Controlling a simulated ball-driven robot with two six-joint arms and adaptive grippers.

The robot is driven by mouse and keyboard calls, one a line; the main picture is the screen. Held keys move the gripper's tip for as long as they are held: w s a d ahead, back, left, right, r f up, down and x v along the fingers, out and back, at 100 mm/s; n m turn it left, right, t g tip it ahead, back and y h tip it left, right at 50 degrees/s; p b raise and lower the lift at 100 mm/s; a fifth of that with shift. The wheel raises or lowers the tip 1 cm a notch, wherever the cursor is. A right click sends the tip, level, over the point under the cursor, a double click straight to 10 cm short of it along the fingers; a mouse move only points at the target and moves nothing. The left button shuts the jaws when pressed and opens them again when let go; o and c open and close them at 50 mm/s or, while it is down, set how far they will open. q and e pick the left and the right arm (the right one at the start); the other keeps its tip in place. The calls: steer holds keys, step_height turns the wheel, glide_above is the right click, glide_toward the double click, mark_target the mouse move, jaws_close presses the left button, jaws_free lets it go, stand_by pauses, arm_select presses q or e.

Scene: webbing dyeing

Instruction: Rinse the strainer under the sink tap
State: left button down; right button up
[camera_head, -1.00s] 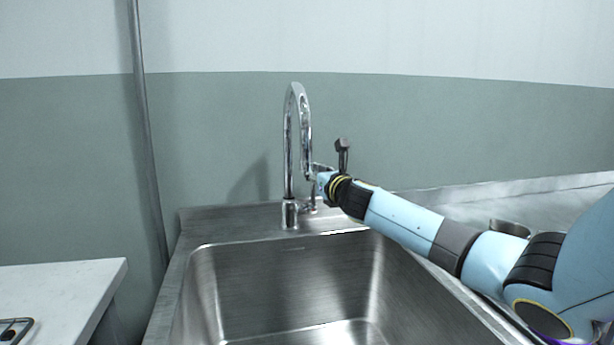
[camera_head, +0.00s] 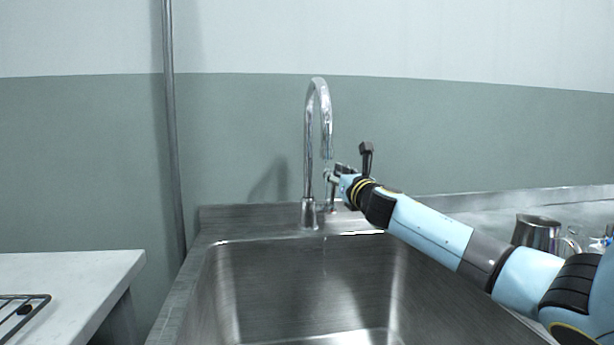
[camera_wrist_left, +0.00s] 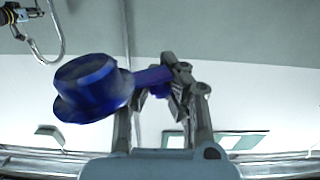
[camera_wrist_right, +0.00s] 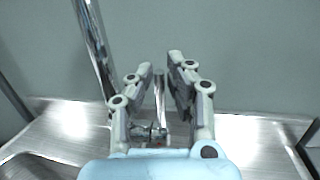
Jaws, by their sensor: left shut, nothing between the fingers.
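The blue strainer (camera_wrist_left: 88,92) shows in the left wrist view, raised in the air, its bowl at left. Its handle runs to the fingertips of my left gripper (camera_wrist_left: 182,75), which is shut; I cannot tell whether the fingers grip the handle. My left gripper is outside the head view. The chrome sink tap (camera_head: 311,140) rises behind the sink (camera_head: 310,280). A faint thin line hangs below its spout; I cannot tell if it is water. My right gripper (camera_wrist_right: 160,70) is open, fingers either side of the tap's lever (camera_wrist_right: 159,95), near the tap base.
A white counter (camera_head: 75,280) with a black wire rack (camera_head: 25,305) stands at left. A steel mug (camera_head: 537,232) and glassware stand on the steel counter at right, behind my right arm. A vertical pipe (camera_head: 172,120) runs up the wall. The sink basin looks empty.

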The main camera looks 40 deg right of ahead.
steer(key=shift+o, duration=1.3)
step_height(320, 180, up, 10)
steer(key=shift+f, duration=0.1)
